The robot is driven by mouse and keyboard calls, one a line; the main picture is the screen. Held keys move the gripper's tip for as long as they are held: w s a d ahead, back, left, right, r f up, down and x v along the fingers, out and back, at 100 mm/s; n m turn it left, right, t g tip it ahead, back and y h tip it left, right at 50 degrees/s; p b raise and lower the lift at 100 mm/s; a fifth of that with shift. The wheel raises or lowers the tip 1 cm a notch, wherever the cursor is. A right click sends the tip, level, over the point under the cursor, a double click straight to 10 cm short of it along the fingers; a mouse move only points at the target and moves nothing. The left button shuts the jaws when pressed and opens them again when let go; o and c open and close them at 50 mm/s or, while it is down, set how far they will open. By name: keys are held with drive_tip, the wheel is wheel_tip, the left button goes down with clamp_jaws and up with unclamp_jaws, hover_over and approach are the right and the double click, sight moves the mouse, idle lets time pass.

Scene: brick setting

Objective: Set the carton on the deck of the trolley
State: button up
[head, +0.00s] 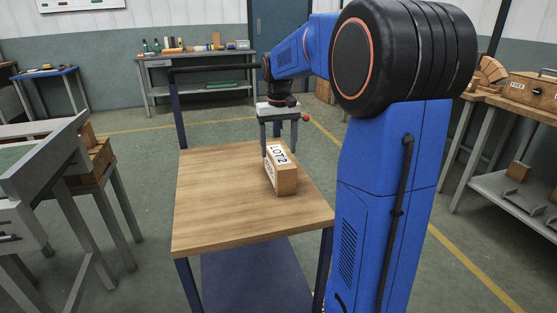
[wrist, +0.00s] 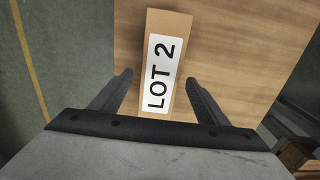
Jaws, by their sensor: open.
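The carton (head: 287,180) is a brown box with white labels reading "LOT 2". It rests on the wooden deck (head: 215,205) of the trolley, right of the deck's middle. In the wrist view the carton (wrist: 166,62) lies lengthwise between the two fingers, with a gap on each side. My gripper (head: 279,150) is at the carton's far end, and its fingers are apart. In the wrist view my gripper (wrist: 158,85) shows open, and its body hides the near end of the carton.
The trolley has a dark handle frame (head: 178,110) at its far side and a lower blue shelf (head: 255,275). A grey bench (head: 45,180) stands left, a workbench (head: 195,60) at the back, and a table with a wooden crate (head: 535,88) at right. The deck's left part is bare.

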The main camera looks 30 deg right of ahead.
wheel_tip(320, 180, up, 5)
drive_tip(key=shift+f, duration=0.2)
drive_tip(key=shift+s+a+r, duration=0.1)
drive_tip(key=shift+s+a, duration=0.1)
drive_tip(key=shift+s, duration=0.05)
drive_tip(key=s+a+f+n+t, duration=0.1)
drive_tip(key=s+a+f, duration=0.3)
drive_tip(key=s, duration=0.6)
drive_tip(key=s+a+f+n+t, duration=0.1)
drive_tip(key=s+a+f, duration=0.3)
drive_tip(key=s, duration=0.5)
drive_tip(key=s+a+f+n+t, duration=0.1)
drive_tip(key=s+a+f+t, duration=0.1)
drive_tip(key=s+a, duration=0.5)
drive_tip(key=s+f, duration=0.1)
drive_tip(key=s, duration=0.2)
drive_tip(key=shift+s+a+f+t, duration=0.2)
drive_tip(key=shift+s+f+t, duration=0.15)
drive_tip(key=shift+f+t, duration=0.05)
